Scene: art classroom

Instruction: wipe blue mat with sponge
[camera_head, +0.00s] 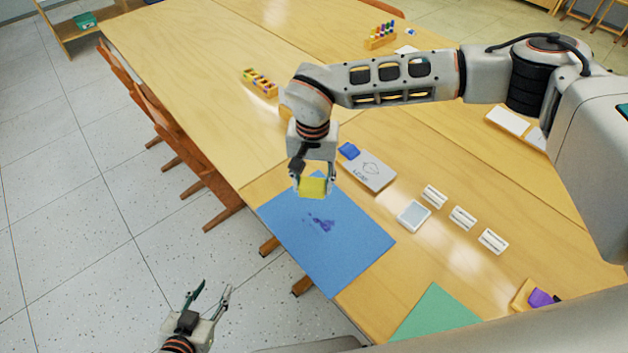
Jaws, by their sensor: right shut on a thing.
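The blue mat (345,250) lies on the wooden table at its near left edge, with dark purple-blue smudges (322,223) near its middle. My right gripper (313,187) points down over the far part of the mat and is shut on a yellow sponge (313,188). The sponge appears a little above the mat; whether it touches is hard to tell. My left gripper (212,292) is open and empty, over the floor to the left of the table.
A blue block (349,151) and a white board with a drawing (366,171) lie just beyond the mat. A grey-framed pad (413,216) and several white blocks (463,218) sit to its right. A green mat (435,312) is at the front. Wooden chairs (170,140) line the left edge.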

